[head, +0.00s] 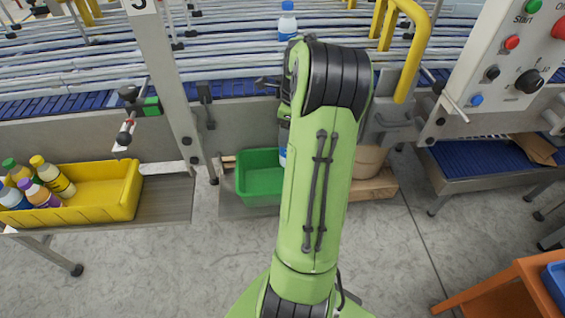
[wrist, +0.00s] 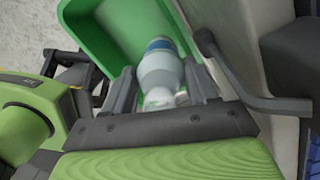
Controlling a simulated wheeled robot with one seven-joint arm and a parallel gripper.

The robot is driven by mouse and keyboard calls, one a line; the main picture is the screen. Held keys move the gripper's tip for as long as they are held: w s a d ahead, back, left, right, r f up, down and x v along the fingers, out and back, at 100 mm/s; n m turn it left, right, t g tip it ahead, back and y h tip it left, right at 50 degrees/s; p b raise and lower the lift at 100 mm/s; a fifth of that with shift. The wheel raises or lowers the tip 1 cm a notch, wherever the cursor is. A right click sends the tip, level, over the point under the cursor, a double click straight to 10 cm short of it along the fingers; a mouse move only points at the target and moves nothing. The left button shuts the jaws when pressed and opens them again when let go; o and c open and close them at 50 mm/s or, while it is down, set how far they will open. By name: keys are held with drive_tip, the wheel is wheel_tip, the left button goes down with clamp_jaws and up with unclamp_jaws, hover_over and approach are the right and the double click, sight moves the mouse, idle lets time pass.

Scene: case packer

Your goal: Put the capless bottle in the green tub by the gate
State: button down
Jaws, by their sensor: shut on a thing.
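The green tub (head: 258,182) sits on a low shelf in front of the conveyor, just left of my arm. It also shows in the wrist view (wrist: 95,22). A clear, whitish bottle (wrist: 160,70) with a blue band lies between my gripper's (wrist: 161,88) two fingers, which are shut on it. Its far end is over the tub's interior; I cannot tell whether it touches the floor of the tub. The bottle's neck end is near my palm and partly hidden. In the head view my arm hides the gripper and most of the bottle, with only a sliver (head: 283,157) showing.
A yellow bin (head: 105,190) with several coloured bottles stands left. A blue-capped bottle (head: 287,22) stands on the roller conveyor. Yellow rails (head: 412,50) and a control panel (head: 515,55) are right. A tan round container (head: 370,160) is right of my arm. A grey lever (wrist: 235,75) lies close beside the gripper.

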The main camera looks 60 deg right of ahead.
wheel_tip(320, 180, down, 7)
drive_tip(key=shift+f+b, duration=0.1)
drive_tip(key=shift+b, duration=0.25)
drive_tip(key=shift+s+a+r, duration=0.1)
drive_tip(key=shift+a+r, duration=0.05)
drive_tip(key=shift+r, duration=0.05)
drive_tip(key=shift+f, duration=0.1)
drive_tip(key=shift+c, duration=1.6)
unclamp_jaws()
drive_tip(key=shift+f, duration=0.1)
